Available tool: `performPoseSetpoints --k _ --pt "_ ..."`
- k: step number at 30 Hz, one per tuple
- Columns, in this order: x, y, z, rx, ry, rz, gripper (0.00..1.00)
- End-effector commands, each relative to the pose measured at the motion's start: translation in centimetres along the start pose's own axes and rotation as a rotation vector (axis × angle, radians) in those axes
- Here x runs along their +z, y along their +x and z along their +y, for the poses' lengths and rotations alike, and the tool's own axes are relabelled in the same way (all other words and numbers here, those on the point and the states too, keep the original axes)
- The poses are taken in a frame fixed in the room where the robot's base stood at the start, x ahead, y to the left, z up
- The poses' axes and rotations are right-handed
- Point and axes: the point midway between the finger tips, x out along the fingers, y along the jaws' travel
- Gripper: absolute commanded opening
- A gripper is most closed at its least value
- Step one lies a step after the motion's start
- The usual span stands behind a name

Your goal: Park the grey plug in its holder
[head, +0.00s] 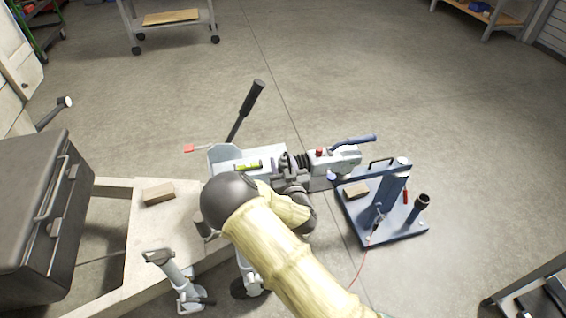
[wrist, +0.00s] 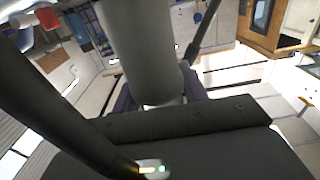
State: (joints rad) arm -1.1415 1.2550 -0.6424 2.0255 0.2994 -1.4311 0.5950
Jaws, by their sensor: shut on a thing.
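A grey cylinder, which looks like the grey plug (wrist: 146,52), fills the upper middle of the wrist view. It stands close against the dark parts of my gripper (wrist: 175,130), which is shut on it. In the head view my arm covers the area around the hand, so the fingers and the plug cannot be made out there. I cannot tell for certain which part is the plug's holder.
A blue stand (head: 400,228) with a post and a black cup (head: 422,201) is on the floor at right. A red cable (head: 361,268) runs from it. A dark toolbox (head: 40,215) and wood block (head: 158,194) sit at left on the pale frame (head: 150,245).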

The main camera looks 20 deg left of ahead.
Motion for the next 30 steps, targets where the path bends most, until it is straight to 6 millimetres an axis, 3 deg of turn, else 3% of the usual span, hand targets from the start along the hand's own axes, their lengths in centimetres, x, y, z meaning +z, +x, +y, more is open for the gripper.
performPoseSetpoints --k 18,30 --pt "3.5 0.0 0.0 0.000 0.000 0.001 0.16" --pt "3.9 0.0 0.0 0.000 0.000 0.002 0.16"
